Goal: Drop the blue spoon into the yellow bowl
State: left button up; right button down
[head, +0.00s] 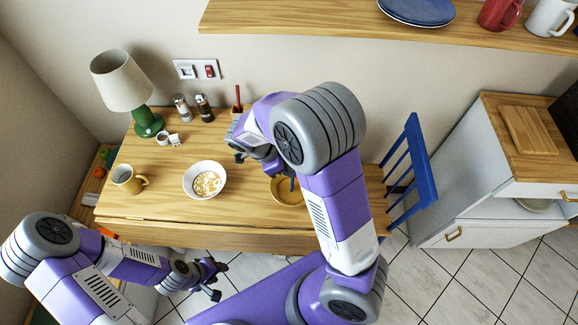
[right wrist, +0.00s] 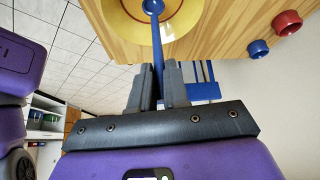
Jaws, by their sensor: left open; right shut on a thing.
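The yellow bowl (head: 288,201) stands on the wooden table, partly hidden by my right arm in the head view. It also shows at the top of the right wrist view (right wrist: 122,28). The blue spoon (right wrist: 158,42) is between the fingers of my right gripper (right wrist: 157,72), which is shut on it. Its far end overlaps the bowl in the right wrist view; I cannot tell whether it touches. A bit of blue shows at the bowl in the head view. My left gripper (head: 213,280) is open and empty, low in front of the table.
A white patterned bowl (head: 205,180) stands left of the yellow bowl. A blue chair (head: 412,165) is at the table's right. A shelf (head: 300,18) runs above.

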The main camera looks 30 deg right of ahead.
jog(key=c, duration=1)
grip_release()
jog(key=shift+c, duration=0.2)
jog(key=p+v, duration=0.1)
jog(key=v, duration=0.6)
jog(key=shift+a+r+p, duration=0.15)
jog(key=shift+r+p, duration=0.05)
jog(key=shift+p, duration=0.15)
